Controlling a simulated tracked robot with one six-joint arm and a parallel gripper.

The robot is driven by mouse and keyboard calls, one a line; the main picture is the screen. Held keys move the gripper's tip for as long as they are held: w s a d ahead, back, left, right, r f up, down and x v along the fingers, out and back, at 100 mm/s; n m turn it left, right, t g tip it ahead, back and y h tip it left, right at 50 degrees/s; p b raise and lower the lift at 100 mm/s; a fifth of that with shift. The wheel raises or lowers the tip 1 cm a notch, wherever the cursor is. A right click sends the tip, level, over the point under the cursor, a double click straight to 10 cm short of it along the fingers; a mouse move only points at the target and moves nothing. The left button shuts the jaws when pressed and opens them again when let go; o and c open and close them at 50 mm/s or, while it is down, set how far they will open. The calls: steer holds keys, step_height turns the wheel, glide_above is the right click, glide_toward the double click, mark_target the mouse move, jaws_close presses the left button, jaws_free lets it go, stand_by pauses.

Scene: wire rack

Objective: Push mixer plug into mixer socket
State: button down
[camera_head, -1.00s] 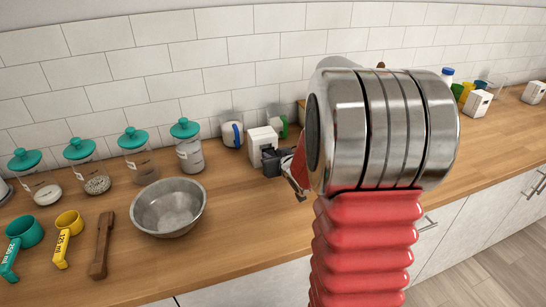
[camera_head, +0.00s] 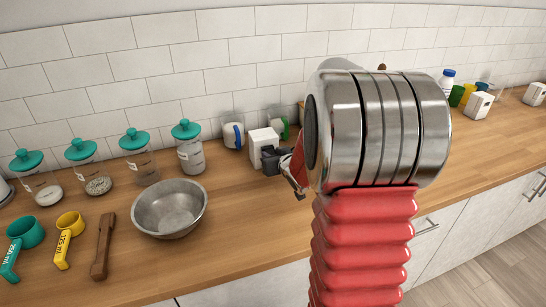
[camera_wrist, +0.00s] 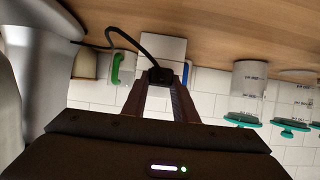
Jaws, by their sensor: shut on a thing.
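The black mixer plug (camera_wrist: 160,76) is between the fingertips of my gripper (camera_wrist: 160,92) in the wrist view, and my gripper is shut on it. A black cord runs from the plug up and left towards a grey metallic body, which may be the mixer (camera_wrist: 50,60). A white block (camera_wrist: 163,47), which seems to be the socket, is right behind the plug. In the head view the white block (camera_head: 262,141) stands near the wall, with the dark gripper end (camera_head: 271,160) at its right front. I cannot tell whether the plug is inside the socket.
Green (camera_head: 276,130) and blue-and-white (camera_head: 233,134) items stand beside the block by the wall. Teal-lidded jars (camera_head: 190,150), a metal bowl (camera_head: 168,210) and measuring cups (camera_head: 67,235) are to the left. The counter in front of the block is clear.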

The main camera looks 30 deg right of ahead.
steer(key=shift+w+d+r, duration=0.1)
steer(key=shift+w+d, duration=0.05)
steer(key=shift+w, duration=0.45)
stand_by(1.2)
steer(key=c, duration=1.3)
jaws_free()
steer(key=shift+c, duration=0.2)
steer(key=shift+s, duration=0.2)
steer(key=shift+v, duration=2.85)
steer(key=shift+s, duration=0.1)
steer(key=v, duration=1.3)
steer(key=shift+s, duration=0.25)
steer(key=shift+s, duration=0.15)
